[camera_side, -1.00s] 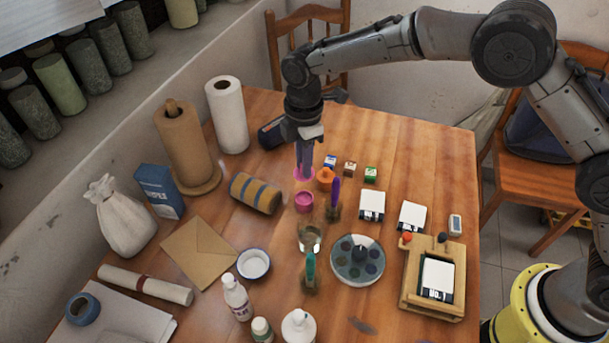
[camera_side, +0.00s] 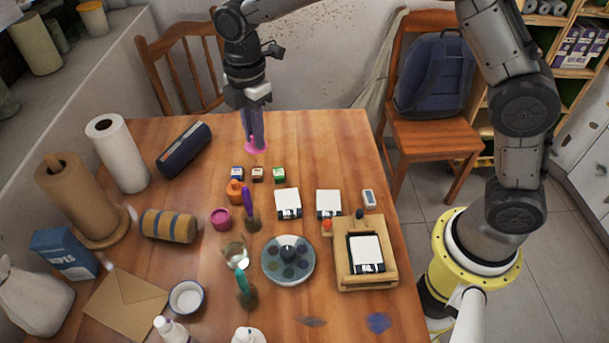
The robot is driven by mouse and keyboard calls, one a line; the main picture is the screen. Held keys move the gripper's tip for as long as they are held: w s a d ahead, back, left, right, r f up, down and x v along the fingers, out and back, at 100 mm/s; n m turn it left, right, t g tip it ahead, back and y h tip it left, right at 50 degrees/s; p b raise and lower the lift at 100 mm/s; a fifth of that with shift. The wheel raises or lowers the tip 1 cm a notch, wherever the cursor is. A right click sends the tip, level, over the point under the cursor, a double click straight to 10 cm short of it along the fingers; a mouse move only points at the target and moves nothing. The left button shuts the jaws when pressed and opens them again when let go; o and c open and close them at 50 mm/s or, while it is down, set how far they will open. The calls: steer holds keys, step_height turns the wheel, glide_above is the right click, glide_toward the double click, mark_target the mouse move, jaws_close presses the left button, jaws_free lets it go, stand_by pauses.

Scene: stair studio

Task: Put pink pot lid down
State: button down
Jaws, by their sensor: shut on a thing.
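My gripper (camera_side: 254,132) points straight down near the back of the table. It is shut on the pink pot lid (camera_side: 256,149), a small bright pink disc at its fingertips. The lid is behind the small ink boxes; whether it touches the table or hangs just above it, I cannot tell. The pink pot (camera_side: 221,219) stands upright on the table, well in front of the lid and to its left. The fingers hide part of the lid.
Small blue (camera_side: 237,173), brown and green boxes stand in front of my gripper, with an orange pot (camera_side: 235,191) and a purple-topped brush (camera_side: 248,206) nearer. A dark blue case (camera_side: 184,150) lies to the left. The wooden table (camera_side: 325,140) is clear at back right.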

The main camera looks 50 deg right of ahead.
steer(key=s+d+f, duration=0.2)
steer(key=s+d, duration=1.3)
steer(key=w+f, duration=0.9)
steer(key=w+a+f, duration=0.1)
steer(key=w+f, duration=0.3)
steer(key=shift+w+f, duration=0.6)
steer(key=shift+f, duration=1.55)
steer(key=shift+f, duration=0.1)
